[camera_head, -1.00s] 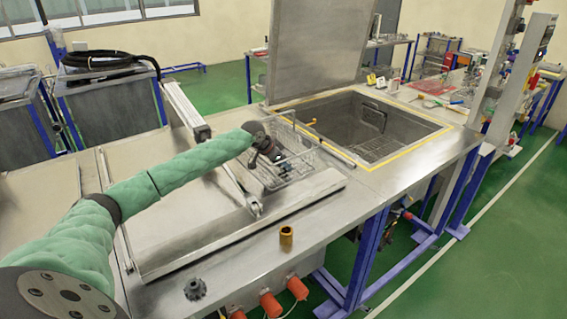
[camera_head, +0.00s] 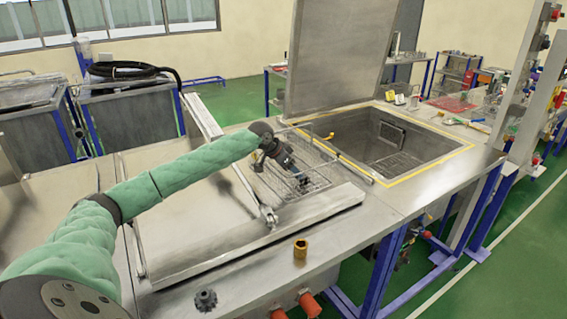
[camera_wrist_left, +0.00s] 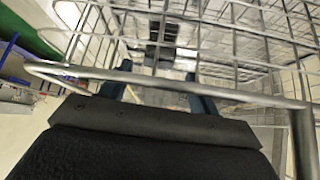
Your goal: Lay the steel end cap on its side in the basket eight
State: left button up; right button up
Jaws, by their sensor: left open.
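A wire basket (camera_head: 318,184) stands on the steel bench beside the open tank; I see no number on it. My left gripper (camera_head: 302,180) reaches into the basket from the upper left, pointing down and right. In the left wrist view its two blue fingers (camera_wrist_left: 157,95) are apart, with basket wires (camera_wrist_left: 235,50) and the basket's thick rim in front of them. A dark, shiny patch (camera_wrist_left: 163,32) shows beyond the fingers; I cannot tell whether it is the steel end cap. I cannot make out the end cap in the head view. My right gripper is not in view.
A brass-coloured ring (camera_head: 300,249) and a dark toothed part (camera_head: 205,299) stand near the bench's front edge. The open tank (camera_head: 405,148) with its yellow border lies right of the basket, its raised lid (camera_head: 335,60) behind. A metal bar (camera_head: 262,235) crosses the bench.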

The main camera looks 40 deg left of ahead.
pick_arm(q)
jog(key=b+v, duration=0.1)
jog(key=v, duration=0.5)
jog(key=shift+s+r+b, duration=0.15)
jog(key=shift+r+b, duration=0.2)
jog(key=shift+r, duration=0.05)
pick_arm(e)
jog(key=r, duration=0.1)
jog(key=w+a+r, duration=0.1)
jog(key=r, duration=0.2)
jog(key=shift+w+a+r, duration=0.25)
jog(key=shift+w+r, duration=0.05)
